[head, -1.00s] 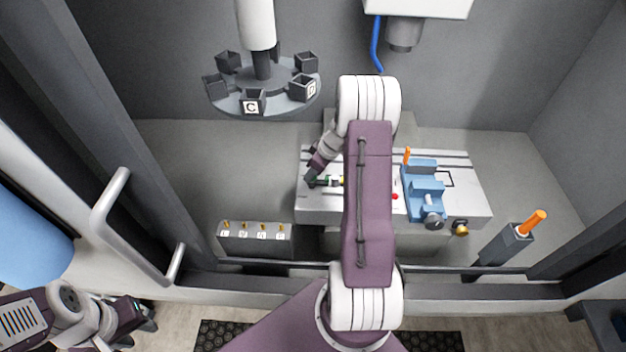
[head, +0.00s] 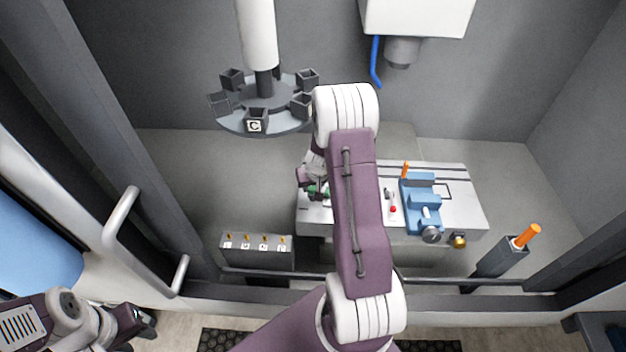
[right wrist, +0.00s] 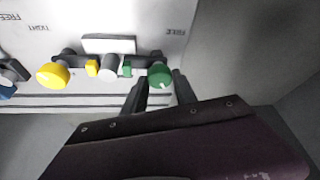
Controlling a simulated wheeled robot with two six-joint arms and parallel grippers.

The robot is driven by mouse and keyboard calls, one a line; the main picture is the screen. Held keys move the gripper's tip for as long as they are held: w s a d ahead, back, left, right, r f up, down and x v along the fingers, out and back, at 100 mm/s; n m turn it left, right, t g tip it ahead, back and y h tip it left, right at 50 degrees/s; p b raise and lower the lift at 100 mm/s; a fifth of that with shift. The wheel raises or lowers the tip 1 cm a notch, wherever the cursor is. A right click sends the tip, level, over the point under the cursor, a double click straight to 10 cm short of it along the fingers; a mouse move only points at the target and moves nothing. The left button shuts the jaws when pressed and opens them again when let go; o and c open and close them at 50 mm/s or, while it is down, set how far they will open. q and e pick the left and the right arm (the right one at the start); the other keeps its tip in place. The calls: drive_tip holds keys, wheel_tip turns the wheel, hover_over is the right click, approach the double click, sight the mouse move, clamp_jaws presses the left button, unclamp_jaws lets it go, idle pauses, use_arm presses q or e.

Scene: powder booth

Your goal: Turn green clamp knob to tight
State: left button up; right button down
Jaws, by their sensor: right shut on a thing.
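The green clamp knob (right wrist: 159,76) is at the right end of a dark clamp bar in the right wrist view, with a pale mark on its lower face. My right gripper (right wrist: 158,91) has one finger on each side of it and is shut on it.
A yellow knob (right wrist: 53,75) sits at the bar's other end. A blue vise (head: 422,205) stands on the plate's right side. A carousel of dark cups (head: 263,112) hangs behind left. A labelled block (head: 257,250) is front left, an orange-handled holder (head: 505,256) front right.

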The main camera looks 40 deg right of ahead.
drive_tip(key=shift+s+a+m+p, duration=0.1)
drive_tip(key=shift+m+p, duration=0.3)
drive_tip(key=shift+p, duration=0.05)
drive_tip(key=shift+f, duration=0.1)
drive_tip(key=c, duration=1)
unclamp_jaws()
drive_tip(key=shift+o, duration=0.2)
drive_tip(key=p+v, duration=0.5)
drive_tip(key=v, duration=0.4)
